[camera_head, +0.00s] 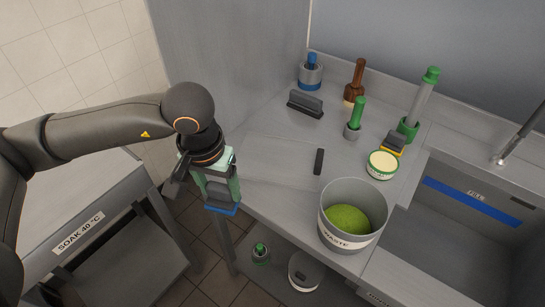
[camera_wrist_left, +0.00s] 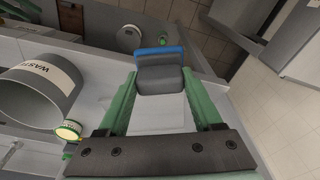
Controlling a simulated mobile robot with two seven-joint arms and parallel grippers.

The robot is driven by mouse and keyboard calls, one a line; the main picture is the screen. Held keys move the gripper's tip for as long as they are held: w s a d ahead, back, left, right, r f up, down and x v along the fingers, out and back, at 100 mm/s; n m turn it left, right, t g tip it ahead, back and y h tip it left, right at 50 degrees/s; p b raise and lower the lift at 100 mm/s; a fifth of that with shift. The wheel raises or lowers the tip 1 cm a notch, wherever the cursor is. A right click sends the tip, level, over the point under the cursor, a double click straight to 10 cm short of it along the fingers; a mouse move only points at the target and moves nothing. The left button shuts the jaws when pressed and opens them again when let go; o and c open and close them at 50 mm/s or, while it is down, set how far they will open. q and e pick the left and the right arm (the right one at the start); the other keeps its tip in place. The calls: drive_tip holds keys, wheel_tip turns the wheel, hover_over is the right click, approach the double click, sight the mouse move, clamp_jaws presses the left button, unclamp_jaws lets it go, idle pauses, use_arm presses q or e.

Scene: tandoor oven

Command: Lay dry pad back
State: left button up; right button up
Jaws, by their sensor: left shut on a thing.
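My left gripper (camera_head: 220,192) has green fingers and is shut on a pad (camera_head: 222,209) with a dark grey body and a blue face. In the left wrist view the pad (camera_wrist_left: 160,78) sits between the fingertips of the left gripper (camera_wrist_left: 160,84), its blue edge at the far side. In the head view the pad hangs in the air by the counter's left edge, blue face down. I cannot tell which pad the task calls dry. A dark grey pad-like block (camera_head: 306,104) stands at the back of the counter (camera_head: 277,150). My right gripper is not in view.
The grey WASTE bin (camera_head: 348,241) with green contents stands at the counter's front. A round tub (camera_head: 382,164), yellow-edged pad (camera_head: 392,145), dark bar (camera_head: 319,162) and several handled tools stand behind.

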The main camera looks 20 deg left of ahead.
sight(220, 184)
use_arm(q)
drive_tip(key=shift+r, duration=2.5)
